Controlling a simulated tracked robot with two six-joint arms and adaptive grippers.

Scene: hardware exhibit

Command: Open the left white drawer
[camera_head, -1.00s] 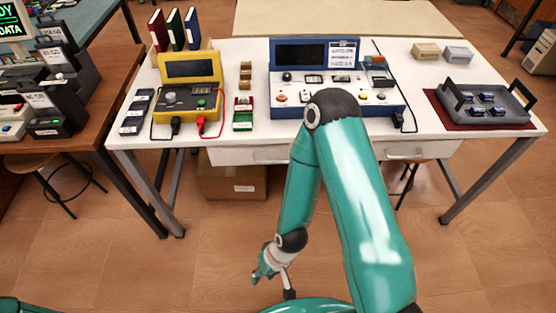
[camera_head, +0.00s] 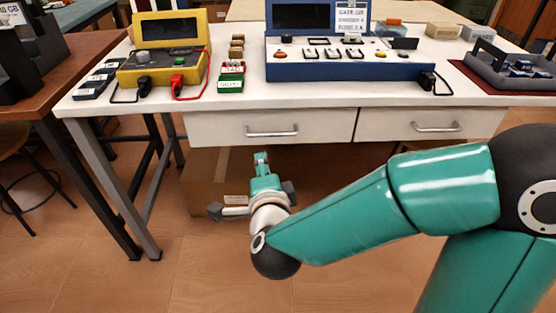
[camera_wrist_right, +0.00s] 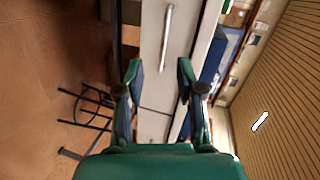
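The left white drawer (camera_head: 225,127) sits shut under the front of the white table, with a silver bar handle (camera_head: 272,133). My right gripper (camera_head: 261,160) is below and in front of this handle, pointing toward the table, apart from it. In the right wrist view my right gripper (camera_wrist_right: 160,72) is open, with nothing between its fingers. That view is turned sideways; the left drawer's handle (camera_wrist_right: 167,35) lies ahead of the fingertips, near the top. My left gripper is not in view.
The right white drawer (camera_head: 380,125) is also shut, with its own handle (camera_head: 436,127). A cardboard box (camera_head: 205,185) stands on the floor under the table. A yellow device (camera_head: 165,50) and a blue console (camera_head: 350,68) stand on the tabletop. The floor in front is clear.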

